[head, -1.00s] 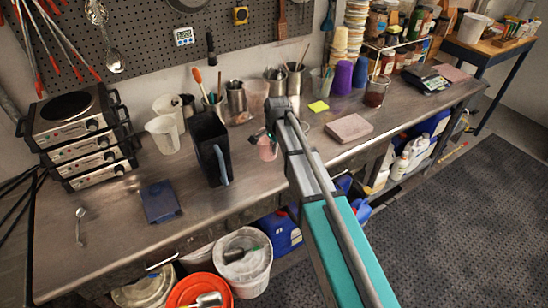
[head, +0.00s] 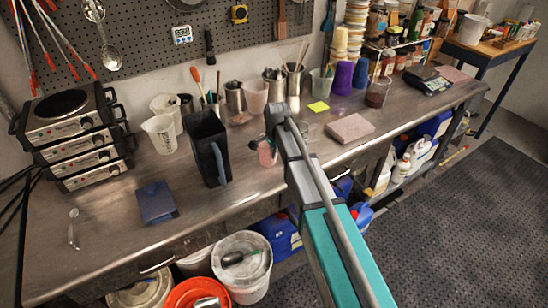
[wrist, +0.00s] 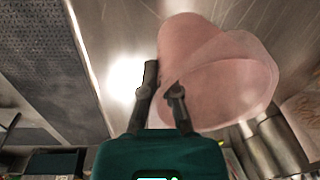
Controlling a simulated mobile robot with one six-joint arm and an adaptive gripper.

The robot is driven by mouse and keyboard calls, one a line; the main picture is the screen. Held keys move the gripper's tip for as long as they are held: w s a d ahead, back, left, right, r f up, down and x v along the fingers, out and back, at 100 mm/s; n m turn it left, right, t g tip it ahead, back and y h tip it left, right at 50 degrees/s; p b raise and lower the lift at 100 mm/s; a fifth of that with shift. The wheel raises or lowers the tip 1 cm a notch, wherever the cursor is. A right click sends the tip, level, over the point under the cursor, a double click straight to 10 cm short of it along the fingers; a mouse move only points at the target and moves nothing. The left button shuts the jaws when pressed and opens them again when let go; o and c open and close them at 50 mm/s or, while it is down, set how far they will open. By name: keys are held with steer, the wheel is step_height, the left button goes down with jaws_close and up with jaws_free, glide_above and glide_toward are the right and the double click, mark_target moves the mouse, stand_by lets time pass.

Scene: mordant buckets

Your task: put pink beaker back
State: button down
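The pink beaker (head: 266,154) is at the end of my arm, over the middle of the metal workbench (head: 110,235), partly hidden by the arm in the head view. It looks tilted there. In the wrist view the translucent pink beaker (wrist: 225,70) fills the upper right, its open mouth toward the camera. My gripper (wrist: 164,92) has one finger outside the beaker's wall and the other at its mouth, with the wall pinched between them. Whether the base touches the bench is unclear. In the head view my gripper (head: 270,137) is mostly hidden.
A dark pitcher (head: 205,150) stands just left of the beaker. Metal cups with tools (head: 235,97) line the back.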

steer(key=shift+f, duration=0.25)
steer(key=c, duration=0.8)
jaws_free()
steer(key=shift+r, duration=0.2)
step_height(320, 180, up, 12)
steer(key=s+p, duration=0.1)
steer(key=p, duration=1.1)
steer(key=shift+d, duration=0.4)
steer(key=s+d+n+g, duration=0.1)
steer(key=s+d+n, duration=0.8)
steer(key=s+d, duration=1.1)
steer(key=shift+s+d+h, duration=0.2)
steer(key=shift+s+h, duration=0.2)
steer(key=shift+s, duration=0.75)
